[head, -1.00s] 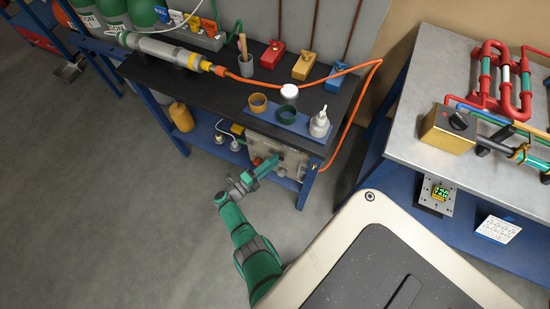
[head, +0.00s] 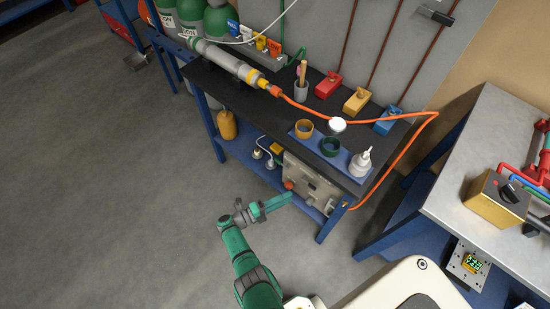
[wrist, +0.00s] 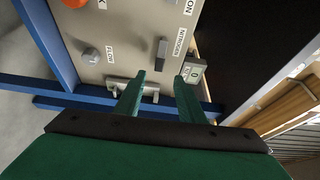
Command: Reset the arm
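My arm is green and reaches forward from the bottom of the head view. My gripper (head: 288,198) is just in front of the beige control panel (head: 322,186) under the black bench. In the wrist view, the two green fingers of my gripper (wrist: 160,76) are apart, with nothing between them. Beyond them is the panel (wrist: 128,32) with labels reading FLOW and NITROGEN. It carries an orange knob (wrist: 74,3), a grey knob (wrist: 91,55), a dark grey lever (wrist: 162,50) and a small box marked with a green 0 (wrist: 194,73).
The black bench (head: 235,98) holds a grey cylinder, cups on a blue tray (head: 338,167) and an orange hose (head: 392,117). A metal-topped table (head: 480,155) stands at the right. The floor (head: 110,190) at the left is clear.

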